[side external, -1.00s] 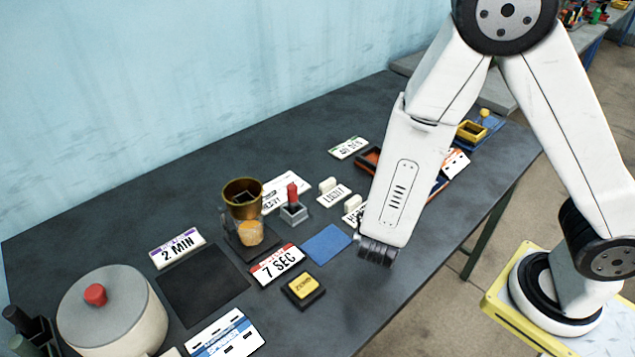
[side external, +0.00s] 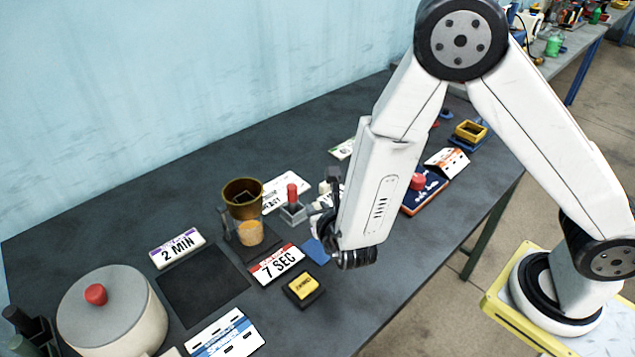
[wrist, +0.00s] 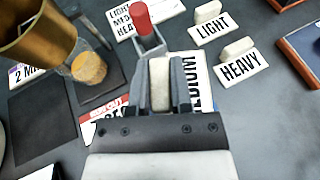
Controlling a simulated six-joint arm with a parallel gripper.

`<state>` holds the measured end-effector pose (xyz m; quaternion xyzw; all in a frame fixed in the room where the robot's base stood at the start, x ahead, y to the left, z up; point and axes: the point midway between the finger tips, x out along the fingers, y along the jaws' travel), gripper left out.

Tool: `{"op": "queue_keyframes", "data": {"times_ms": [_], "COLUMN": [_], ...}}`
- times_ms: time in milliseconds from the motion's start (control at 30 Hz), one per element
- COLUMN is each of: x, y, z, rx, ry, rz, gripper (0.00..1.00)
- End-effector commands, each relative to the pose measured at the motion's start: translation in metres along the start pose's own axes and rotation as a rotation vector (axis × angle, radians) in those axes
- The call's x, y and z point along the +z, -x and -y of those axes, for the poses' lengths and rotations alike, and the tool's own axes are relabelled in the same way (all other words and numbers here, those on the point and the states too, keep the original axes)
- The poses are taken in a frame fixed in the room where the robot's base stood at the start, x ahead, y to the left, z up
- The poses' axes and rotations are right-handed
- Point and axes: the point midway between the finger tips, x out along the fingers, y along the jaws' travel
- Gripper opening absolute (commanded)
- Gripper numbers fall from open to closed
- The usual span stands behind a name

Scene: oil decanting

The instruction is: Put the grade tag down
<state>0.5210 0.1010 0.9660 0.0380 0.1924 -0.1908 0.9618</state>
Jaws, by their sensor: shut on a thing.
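My gripper (wrist: 160,90) is shut on the white upright grip of the MEDIUM grade tag (wrist: 201,78), seen in the wrist view. Its lettering is partly hidden by the fingers. In the side view my gripper (side external: 322,200) is near the grey holder with the red-topped peg, and the held tag cannot be made out. A blue pad (side external: 317,250) lies below and partly behind my arm. The LIGHT tag (wrist: 211,30) and HEAVY tag (wrist: 238,68) lie on the table to the right in the wrist view.
The red-topped peg in its grey holder (side external: 293,208) stands close to my gripper. A brass cup (side external: 242,198) on a stand, a 7 SEC card (side external: 277,264) and a yellow button (side external: 303,288) are nearby. A dark mat (side external: 203,284) lies bare.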

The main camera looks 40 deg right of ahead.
Motion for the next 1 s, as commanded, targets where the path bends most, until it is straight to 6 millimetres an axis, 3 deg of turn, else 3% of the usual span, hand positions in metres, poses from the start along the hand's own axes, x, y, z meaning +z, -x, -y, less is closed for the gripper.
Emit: {"op": "queue_keyframes", "data": {"times_ms": [233,600,1000], "x": [-0.005,-0.036,-0.043], "y": [-0.002,-0.015,-0.018], "z": [0.000,0.000,0.000], "rx": [-0.001,-0.001,-0.002], "ry": [0.001,0.002,-0.001], "rz": [-0.001,-0.001,-0.001], "gripper": [0.00,0.00,0.00]}}
